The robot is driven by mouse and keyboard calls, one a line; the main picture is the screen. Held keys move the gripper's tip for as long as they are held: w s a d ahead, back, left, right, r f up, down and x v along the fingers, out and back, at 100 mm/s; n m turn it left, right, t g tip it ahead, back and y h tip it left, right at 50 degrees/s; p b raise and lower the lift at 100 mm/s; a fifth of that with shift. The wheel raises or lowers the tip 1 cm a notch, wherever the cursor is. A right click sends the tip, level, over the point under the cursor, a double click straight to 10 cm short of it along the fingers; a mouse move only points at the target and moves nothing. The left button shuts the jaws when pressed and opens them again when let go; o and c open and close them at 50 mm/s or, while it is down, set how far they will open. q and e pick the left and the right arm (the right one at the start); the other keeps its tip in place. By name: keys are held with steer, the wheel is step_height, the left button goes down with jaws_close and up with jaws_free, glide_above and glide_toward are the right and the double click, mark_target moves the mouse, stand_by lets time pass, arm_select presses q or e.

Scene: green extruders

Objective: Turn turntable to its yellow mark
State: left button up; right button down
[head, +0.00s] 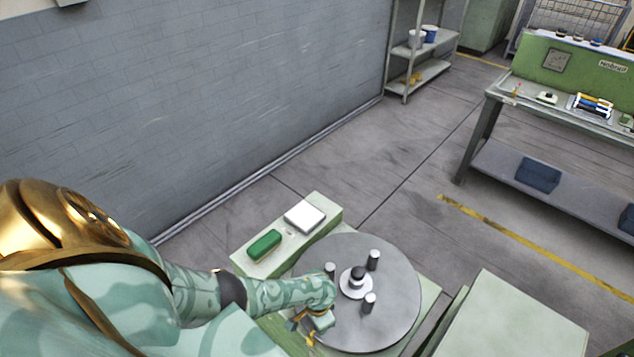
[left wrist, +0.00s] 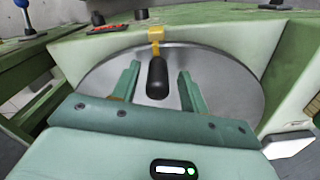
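The turntable is a round grey metal disc (head: 395,305) on a green bench, with a central hub (head: 356,280) and several short grey posts on it. My left gripper (head: 318,322) is low over the disc's left edge, its fingertips mostly hidden in the head view. In the left wrist view, its two green fingers (left wrist: 158,92) are apart, with a black rounded peg (left wrist: 157,78) between them and gaps visible on both sides. A yellow mark (left wrist: 156,37) sits at the disc's rim, just beyond the peg and nearly in line with it. My right gripper is not in view.
A green box (head: 265,244) and a white box (head: 304,216) lie on the green surface behind the disc. Another green bench top (head: 515,325) stands to the right. A workbench with tools (head: 560,105) and a metal shelf (head: 425,72) are farther back.

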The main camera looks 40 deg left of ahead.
arm_select(q)
steer(key=shift+d+r+p, duration=0.1)
steer(key=shift+r+p, duration=0.25)
steer(key=shift+r, duration=0.1)
step_height(320, 180, up, 15)
steer(key=p, duration=0.7)
steer(key=shift+r, duration=0.2)
